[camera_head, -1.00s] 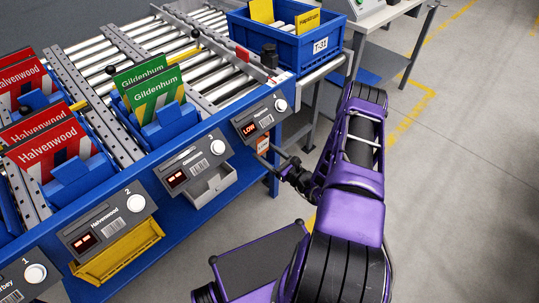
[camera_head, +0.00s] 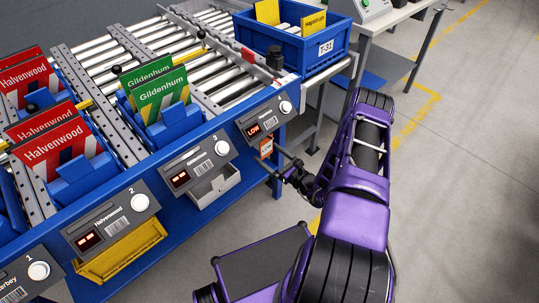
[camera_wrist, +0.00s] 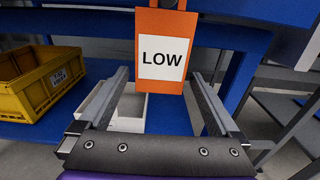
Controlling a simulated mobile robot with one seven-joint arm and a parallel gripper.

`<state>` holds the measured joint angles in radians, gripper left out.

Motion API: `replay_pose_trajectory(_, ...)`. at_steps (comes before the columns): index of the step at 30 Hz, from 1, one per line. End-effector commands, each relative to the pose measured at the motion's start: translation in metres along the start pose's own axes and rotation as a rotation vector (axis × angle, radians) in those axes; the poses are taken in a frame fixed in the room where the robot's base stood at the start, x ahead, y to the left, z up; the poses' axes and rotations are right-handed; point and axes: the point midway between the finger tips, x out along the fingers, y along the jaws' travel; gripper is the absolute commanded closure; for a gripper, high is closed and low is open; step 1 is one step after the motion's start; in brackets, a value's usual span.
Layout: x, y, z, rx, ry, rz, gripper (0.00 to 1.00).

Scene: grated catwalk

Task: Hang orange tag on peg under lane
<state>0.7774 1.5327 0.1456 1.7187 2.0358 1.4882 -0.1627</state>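The orange tag (camera_head: 266,148) hangs upright below the display of the rightmost lane (camera_head: 264,120), which reads LOW. In the wrist view the tag (camera_wrist: 149,22) faces me with a white LOW label. A strap or hook shows at its top edge, but the peg itself is cut off or hidden. My gripper (camera_wrist: 158,74) is open, its two fingers apart on either side of the tag's lower part, with no visible contact. In the head view my gripper (camera_head: 279,162) is just right of and in front of the tag.
A blue rail (camera_wrist: 60,20) runs behind the tag. A yellow bin (camera_wrist: 42,85) and a pale bin (camera_wrist: 128,108) sit on the lower blue shelf. A blue tote (camera_head: 300,45) stands above on the rollers. Open floor (camera_head: 460,180) lies to the right.

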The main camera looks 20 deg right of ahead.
Motion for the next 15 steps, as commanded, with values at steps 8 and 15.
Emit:
replay_pose_trajectory(8, -0.002, 0.000, 0.000, 0.000, 0.001, -0.001, 0.00)
replay_pose_trajectory(15, -0.037, -0.001, 0.000, 0.003, 0.002, -0.004, 0.00)
